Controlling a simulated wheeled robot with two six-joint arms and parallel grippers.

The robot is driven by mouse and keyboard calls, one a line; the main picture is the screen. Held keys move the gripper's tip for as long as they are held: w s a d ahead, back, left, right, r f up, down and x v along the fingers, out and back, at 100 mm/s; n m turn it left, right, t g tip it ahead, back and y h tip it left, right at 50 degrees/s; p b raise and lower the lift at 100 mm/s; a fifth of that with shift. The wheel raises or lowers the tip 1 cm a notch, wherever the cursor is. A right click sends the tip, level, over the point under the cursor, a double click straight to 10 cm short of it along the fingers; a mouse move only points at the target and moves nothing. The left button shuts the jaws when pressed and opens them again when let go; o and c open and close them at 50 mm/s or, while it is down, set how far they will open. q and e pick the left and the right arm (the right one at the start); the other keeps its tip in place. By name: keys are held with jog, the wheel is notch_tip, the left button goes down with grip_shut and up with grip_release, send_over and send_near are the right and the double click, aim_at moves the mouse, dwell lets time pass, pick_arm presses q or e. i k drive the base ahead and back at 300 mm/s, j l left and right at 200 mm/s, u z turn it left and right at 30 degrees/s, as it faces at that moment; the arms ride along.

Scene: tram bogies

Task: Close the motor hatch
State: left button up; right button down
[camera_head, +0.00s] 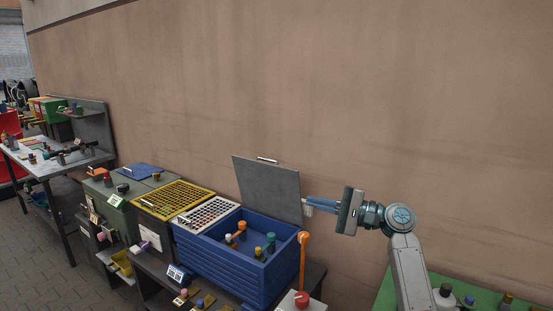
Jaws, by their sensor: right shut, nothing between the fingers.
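The motor hatch (268,186) is a grey flat lid standing raised at the back of a blue ribbed box (222,268), tilted slightly back. A small light handle (268,160) sits at its top edge. Orange and teal parts show inside the open box. My right gripper (307,206) is shut and empty, with its fingers pointing left at the hatch's right edge. I cannot tell whether the fingertips touch the hatch or are behind it. My left gripper is not in view.
An orange lever (303,258) stands at the box's right corner, near a red knob (302,299). A white grid tray (207,214) and a yellow grid (174,199) lie left of the box. A green surface (465,294) with small items is at right. A brown wall stands behind.

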aim_at(271, 189)
jog(key=i, duration=1.6)
